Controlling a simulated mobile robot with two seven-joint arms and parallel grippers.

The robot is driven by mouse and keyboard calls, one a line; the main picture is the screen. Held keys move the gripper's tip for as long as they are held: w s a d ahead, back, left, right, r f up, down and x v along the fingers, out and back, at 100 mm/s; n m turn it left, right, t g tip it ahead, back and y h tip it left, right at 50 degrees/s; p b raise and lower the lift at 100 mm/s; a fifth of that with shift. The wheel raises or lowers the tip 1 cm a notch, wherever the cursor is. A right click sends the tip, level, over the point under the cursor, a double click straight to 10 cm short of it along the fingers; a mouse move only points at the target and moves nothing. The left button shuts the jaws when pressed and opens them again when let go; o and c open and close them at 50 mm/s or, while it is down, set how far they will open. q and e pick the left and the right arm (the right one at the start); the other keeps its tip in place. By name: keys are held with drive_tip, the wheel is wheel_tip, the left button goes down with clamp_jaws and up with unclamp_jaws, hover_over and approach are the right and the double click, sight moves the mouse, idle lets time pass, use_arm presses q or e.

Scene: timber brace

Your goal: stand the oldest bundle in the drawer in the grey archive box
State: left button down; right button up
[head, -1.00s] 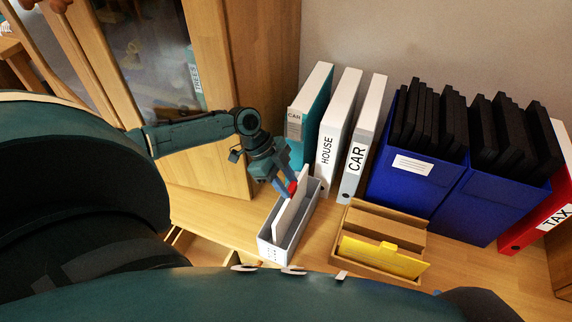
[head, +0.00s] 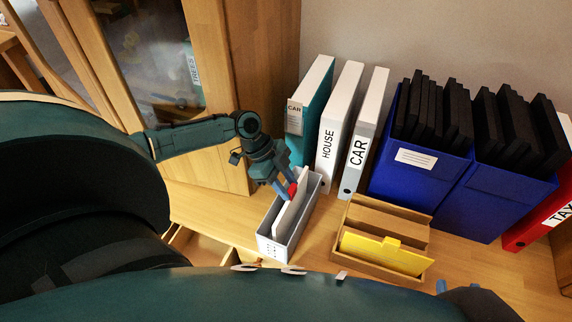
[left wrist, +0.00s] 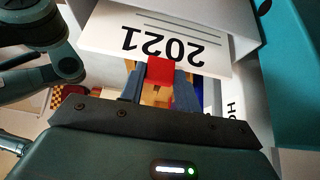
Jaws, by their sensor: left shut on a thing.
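A white bundle (head: 289,217) stands in the grey archive box (head: 306,215) on the desk, leaning slightly. In the left wrist view the bundle (left wrist: 157,38) reads 2021, upside down in the picture. My left gripper (head: 288,190) is shut on the bundle at a red part (left wrist: 159,71) between its fingers. The bundle's foot is hidden by the box walls. The open drawer (head: 202,250) shows at the lower left, its inside mostly hidden by my body. My right gripper (head: 441,286) barely shows at the lower right; its jaws cannot be made out.
Binders marked CAR (head: 309,112), HOUSE (head: 338,128) and CAR (head: 362,140) stand behind the grey box. Blue boxes (head: 412,178) with black folders and a red TAX binder (head: 530,228) are to the right. A wooden card tray (head: 372,220) with yellow cards (head: 384,254) stands close right of the grey box.

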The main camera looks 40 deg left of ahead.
use_arm(q)
drive_tip(key=c, duration=0.9)
unclamp_jaws()
drive_tip(key=shift+o, duration=0.2)
drive_tip(key=o, duration=0.4)
